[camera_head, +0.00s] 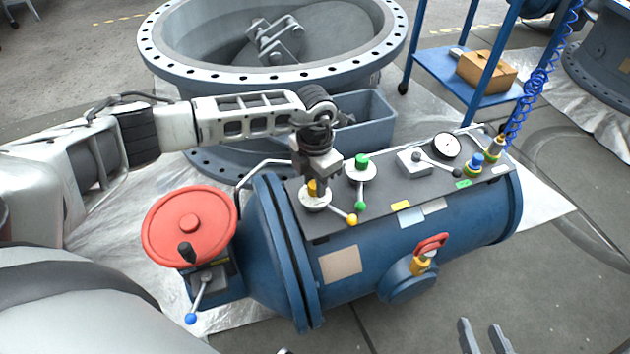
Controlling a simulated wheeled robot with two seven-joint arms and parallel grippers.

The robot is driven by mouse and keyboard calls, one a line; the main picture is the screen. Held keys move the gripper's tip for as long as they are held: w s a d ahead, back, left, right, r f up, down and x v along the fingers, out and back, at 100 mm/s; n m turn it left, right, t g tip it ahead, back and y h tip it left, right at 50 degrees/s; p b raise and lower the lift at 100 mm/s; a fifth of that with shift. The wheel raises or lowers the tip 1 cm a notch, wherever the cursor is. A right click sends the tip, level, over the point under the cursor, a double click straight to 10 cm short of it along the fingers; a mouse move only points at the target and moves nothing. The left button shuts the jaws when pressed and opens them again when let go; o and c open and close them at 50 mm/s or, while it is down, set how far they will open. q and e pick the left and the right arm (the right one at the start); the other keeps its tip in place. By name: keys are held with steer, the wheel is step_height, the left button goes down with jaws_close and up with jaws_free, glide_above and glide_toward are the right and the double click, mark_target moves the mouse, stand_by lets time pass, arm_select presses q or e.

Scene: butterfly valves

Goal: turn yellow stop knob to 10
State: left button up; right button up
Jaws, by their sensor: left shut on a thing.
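The yellow stop knob (312,187) stands on a round white dial (314,203) at the left end of the dark panel on the blue valve body. A lever with a yellow ball (351,220) points from it to the lower right. My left gripper (318,187) reaches down from above and is shut on the yellow knob, hiding part of it. The dial's marks are too small to read. My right gripper (483,336) is at the bottom edge, its two fingers apart with nothing between them, away from the valve.
A green knob (361,161) with a green-ball lever stands close to the right of my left gripper. A grey switch box (412,162), gauge (446,146) and blue knob (477,160) follow. A red handwheel (190,225) is at left, a red-handled tap (431,244) at front.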

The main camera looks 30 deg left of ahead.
arm_select(q)
steer(key=shift+w+r+m, duration=0.1)
steer(key=shift+m, duration=0.2)
arm_select(e)
steer(key=shift+s+f, duration=0.1)
arm_select(q)
steer(key=o, duration=1)
step_height(320, 180, up, 16)
steer(key=shift+f+p, duration=0.1)
steer(key=shift+p, duration=0.55)
arm_select(e)
steer(key=shift+r, duration=0.3)
